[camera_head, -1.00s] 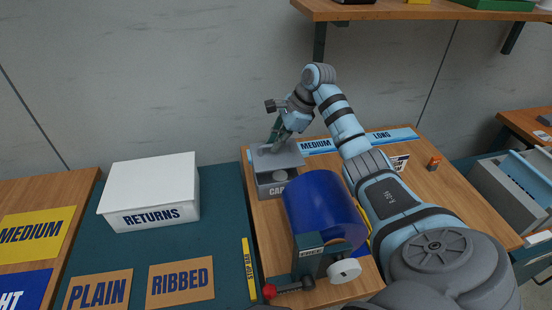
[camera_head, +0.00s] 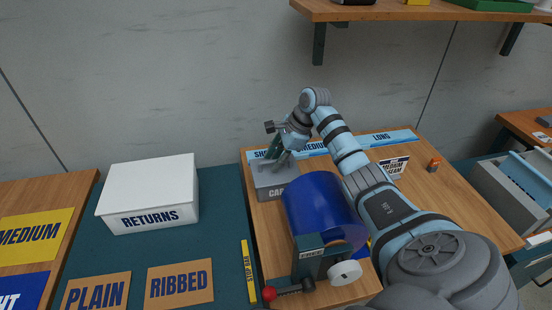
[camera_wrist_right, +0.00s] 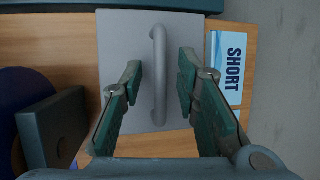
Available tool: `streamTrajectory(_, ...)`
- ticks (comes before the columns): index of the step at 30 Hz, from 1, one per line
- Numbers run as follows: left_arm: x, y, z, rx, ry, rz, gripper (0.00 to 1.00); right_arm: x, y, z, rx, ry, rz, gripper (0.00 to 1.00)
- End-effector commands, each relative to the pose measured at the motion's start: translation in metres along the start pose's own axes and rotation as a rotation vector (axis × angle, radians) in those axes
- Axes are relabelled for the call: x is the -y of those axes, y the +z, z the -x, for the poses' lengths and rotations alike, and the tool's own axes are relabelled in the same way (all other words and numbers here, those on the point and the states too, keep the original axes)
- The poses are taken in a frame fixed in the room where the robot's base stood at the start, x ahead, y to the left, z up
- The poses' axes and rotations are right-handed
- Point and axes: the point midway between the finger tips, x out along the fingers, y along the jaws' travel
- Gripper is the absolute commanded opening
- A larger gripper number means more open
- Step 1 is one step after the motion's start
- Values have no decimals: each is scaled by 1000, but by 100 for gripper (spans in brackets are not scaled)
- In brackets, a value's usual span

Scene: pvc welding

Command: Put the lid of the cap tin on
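The grey cap tin (camera_head: 265,194), with "CAP" lettering on its front, stands on the wooden board behind the blue drum. Its grey lid (camera_head: 268,179) lies flat on top and covers the opening; no gap shows from here. In the right wrist view the lid (camera_wrist_right: 137,112) is a flat square plate with an upright bar handle (camera_wrist_right: 158,75). My right gripper (camera_head: 279,160) is just above the lid. It is open, with one finger on each side of the handle and clear space between; it also shows in the wrist view (camera_wrist_right: 159,82). My left gripper is out of view.
A blue drum (camera_head: 318,212) on a stand with a red knob (camera_head: 269,293) is close in front of the tin. A "SHORT" label (camera_wrist_right: 230,68) lies beside the tin. The white returns box (camera_head: 150,190) stands left. A shelf (camera_head: 420,12) overhangs at upper right.

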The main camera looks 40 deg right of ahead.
Motion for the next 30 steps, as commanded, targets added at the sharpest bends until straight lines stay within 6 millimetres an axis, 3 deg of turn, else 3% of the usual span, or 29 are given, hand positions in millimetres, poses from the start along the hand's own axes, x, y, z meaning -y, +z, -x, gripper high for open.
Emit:
streamTrajectory(5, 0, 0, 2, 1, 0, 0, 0, 1, 1, 2, 0, 0, 0, 29)
streamTrajectory(8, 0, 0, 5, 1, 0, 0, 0, 2, 2, 14, 0, -2, 2, 29)
streamTrajectory(18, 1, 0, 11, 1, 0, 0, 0, 2, 2, 103, -1, -4, 1, 29)
streamTrajectory(21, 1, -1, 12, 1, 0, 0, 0, 2, 2, 119, 0, -2, 0, 29)
streamTrajectory(30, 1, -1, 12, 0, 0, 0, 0, 1, 2, 125, 0, 1, 0, 29)
